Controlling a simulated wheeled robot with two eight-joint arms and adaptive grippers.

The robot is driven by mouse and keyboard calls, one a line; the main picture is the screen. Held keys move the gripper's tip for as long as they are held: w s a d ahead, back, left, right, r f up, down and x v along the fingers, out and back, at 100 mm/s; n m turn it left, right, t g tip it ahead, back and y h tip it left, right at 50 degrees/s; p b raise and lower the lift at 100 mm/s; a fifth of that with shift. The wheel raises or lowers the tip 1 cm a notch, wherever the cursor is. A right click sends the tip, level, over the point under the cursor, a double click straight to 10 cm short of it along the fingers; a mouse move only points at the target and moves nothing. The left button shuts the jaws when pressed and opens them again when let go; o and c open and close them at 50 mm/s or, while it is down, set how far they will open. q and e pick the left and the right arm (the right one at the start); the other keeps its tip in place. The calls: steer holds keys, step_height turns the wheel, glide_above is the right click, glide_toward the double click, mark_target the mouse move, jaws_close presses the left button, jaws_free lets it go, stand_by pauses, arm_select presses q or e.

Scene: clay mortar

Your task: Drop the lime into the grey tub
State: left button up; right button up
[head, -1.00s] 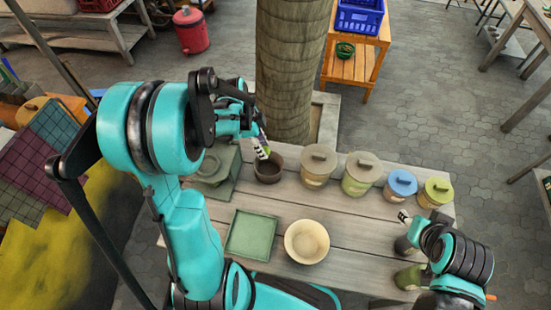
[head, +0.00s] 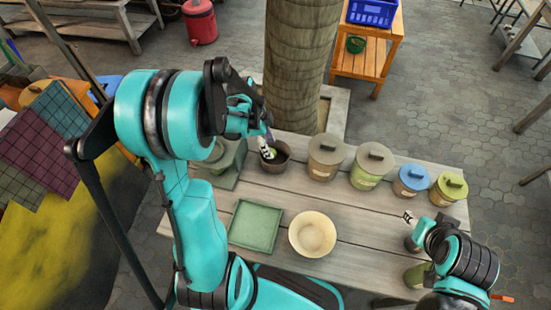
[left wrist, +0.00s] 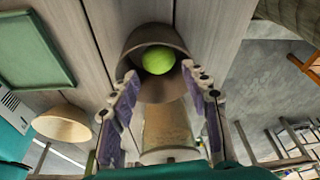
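The grey-brown tub (head: 278,166) stands open on the table, at the left end of a row of lidded pots. The left wrist view shows the tub (left wrist: 161,92) with the bright green lime (left wrist: 158,60) inside it. My left gripper (head: 267,152) is at the tub's mouth in the head view. In the left wrist view its fingers (left wrist: 160,88) are spread apart, with the lime beyond them and untouched. My right gripper (head: 408,217) is by the table's right side, too small to tell its opening.
Lidded pots (head: 326,157) stand in a row right of the tub. A green square tray (head: 256,227) and a cream bowl (head: 312,234) are nearer me. A tree trunk (head: 298,65) rises behind the tub. The table's middle boards are bare.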

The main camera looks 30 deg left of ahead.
arm_select(q)
steer(key=shift+o, duration=0.2)
steer(key=shift+r, duration=0.1)
steer(key=v, duration=1.1)
steer(key=shift+r, duration=0.45)
